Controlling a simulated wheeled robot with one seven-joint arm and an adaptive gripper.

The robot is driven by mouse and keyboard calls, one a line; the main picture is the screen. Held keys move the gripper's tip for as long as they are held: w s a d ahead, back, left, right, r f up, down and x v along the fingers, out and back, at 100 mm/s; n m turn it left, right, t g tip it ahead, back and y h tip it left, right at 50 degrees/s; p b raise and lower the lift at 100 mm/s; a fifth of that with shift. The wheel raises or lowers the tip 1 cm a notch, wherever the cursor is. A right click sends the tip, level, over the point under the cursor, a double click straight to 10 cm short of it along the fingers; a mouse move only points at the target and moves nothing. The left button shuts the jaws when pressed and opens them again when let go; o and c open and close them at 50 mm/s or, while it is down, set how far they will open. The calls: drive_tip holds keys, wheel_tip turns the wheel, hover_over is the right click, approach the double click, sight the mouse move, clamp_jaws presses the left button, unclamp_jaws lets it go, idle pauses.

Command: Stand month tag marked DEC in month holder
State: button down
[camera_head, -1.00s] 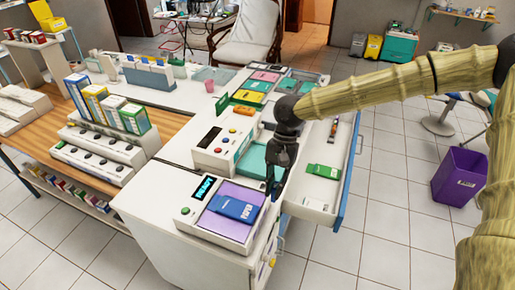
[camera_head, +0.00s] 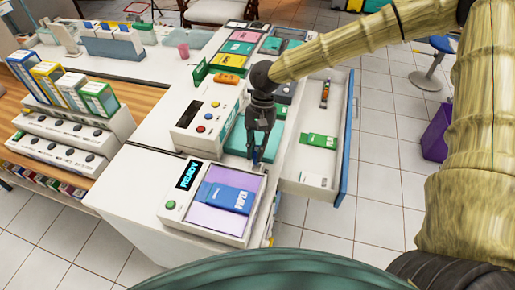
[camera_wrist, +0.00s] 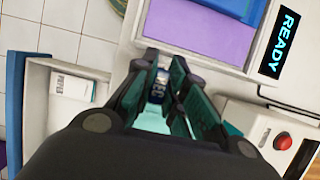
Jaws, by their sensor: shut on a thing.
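The tag shows only as a small blue piece (camera_head: 256,158) at the fingertips in the head view. I cannot pick out the month holder with certainty in either view.
The READY device (camera_head: 176,208) carries a blue packet (camera_head: 228,197). Another button-topped device (camera_head: 190,140) stands behind it. The open drawer (camera_head: 345,140) holds a green packet (camera_head: 318,141) and leaves bare floor inside. Box-filled racks (camera_head: 60,145) stand at left.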

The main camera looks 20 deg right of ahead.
drive_tip(key=f, duration=0.1)
drive_tip(key=w+f+b, duration=0.1)
drive_tip(key=shift+w+f, duration=0.2)
drive_tip(key=shift+f, duration=0.1)
drive_tip(key=shift+s+f+b, duration=0.55)
drive_tip(key=shift+f+b, duration=0.1)
drive_tip(key=shift+b, duration=0.4)
drive_tip(key=shift+w+f, duration=0.25)
drive_tip(key=shift+f, duration=0.55)
drive_tip(key=shift+s+d+f, duration=0.1)
drive_tip(key=shift+f, duration=0.1)
drive_tip(key=shift+s+p, duration=0.1)
drive_tip(key=shift+p, duration=0.55)
drive_tip(key=shift+f+p, duration=0.15)
drive_tip(key=shift+p, duration=0.2)
